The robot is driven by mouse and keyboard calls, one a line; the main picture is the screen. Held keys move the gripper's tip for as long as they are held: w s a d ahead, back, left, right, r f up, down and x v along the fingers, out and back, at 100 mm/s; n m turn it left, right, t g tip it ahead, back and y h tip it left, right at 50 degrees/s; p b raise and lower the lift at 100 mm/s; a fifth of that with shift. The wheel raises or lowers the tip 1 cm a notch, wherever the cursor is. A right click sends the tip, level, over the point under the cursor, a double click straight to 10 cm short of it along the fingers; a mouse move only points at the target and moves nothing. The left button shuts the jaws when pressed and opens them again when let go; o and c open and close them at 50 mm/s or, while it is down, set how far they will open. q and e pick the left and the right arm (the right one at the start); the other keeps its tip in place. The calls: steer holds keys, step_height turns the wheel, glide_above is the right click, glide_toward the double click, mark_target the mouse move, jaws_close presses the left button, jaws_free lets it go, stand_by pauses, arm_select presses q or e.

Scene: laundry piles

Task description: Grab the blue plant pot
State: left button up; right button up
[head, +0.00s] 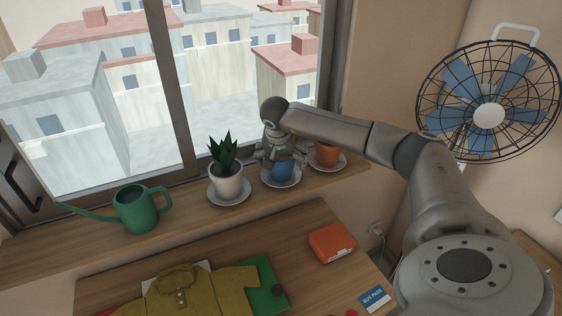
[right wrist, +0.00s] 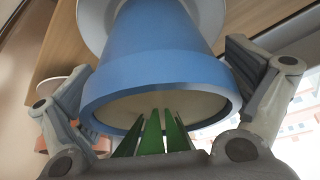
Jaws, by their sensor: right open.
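The blue plant pot (head: 283,173) stands on a white saucer (head: 281,184) on the wooden windowsill, between two other pots. My right gripper (head: 282,158) is above it and hides its upper part in the head view. In the right wrist view the blue pot (right wrist: 160,50) fills the middle, its rim toward the camera, with green pointed leaves (right wrist: 152,135) in front of it. My right gripper (right wrist: 158,62) is open, one finger on each side of the pot. I cannot tell if the fingers touch it. My left gripper is not in view.
A white pot with a spiky plant (head: 227,183) stands close on the left, a terracotta pot (head: 326,155) close on the right. A green watering can (head: 138,212) is farther left. A fan (head: 488,115) is at right. Below are a folded shirt (head: 185,292) and an orange box (head: 332,243).

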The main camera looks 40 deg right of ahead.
steer(key=shift+r, duration=0.1)
steer(key=c, duration=1.2)
steer(key=shift+c, duration=0.2)
